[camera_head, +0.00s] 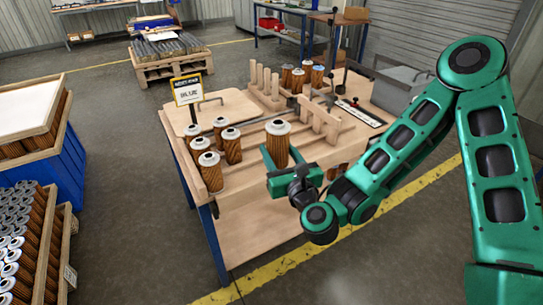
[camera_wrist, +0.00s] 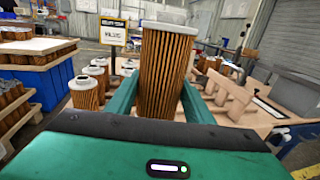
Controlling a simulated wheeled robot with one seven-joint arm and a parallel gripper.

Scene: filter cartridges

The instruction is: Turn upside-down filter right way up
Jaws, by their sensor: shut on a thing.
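My gripper (camera_head: 276,163) is shut on a brown pleated filter cartridge (camera_head: 278,146) with a pale grey end cap on top. In the wrist view the held filter (camera_wrist: 166,75) stands upright between the two green fingers (camera_wrist: 160,98). It is held at the front of the wooden workbench (camera_head: 245,220); whether its base touches anything is hidden. Several like filters (camera_head: 209,172) stand at the left front of the bench, grey caps with a central hole facing up.
A sign (camera_head: 187,89) stands at the bench's left. A wooden rack with upright pegs (camera_head: 263,80) and slotted wooden holders (camera_head: 319,118) lie behind the held filter. A grey box (camera_head: 402,88) is at the right rear. Crates of filters (camera_head: 22,255) stand at the left.

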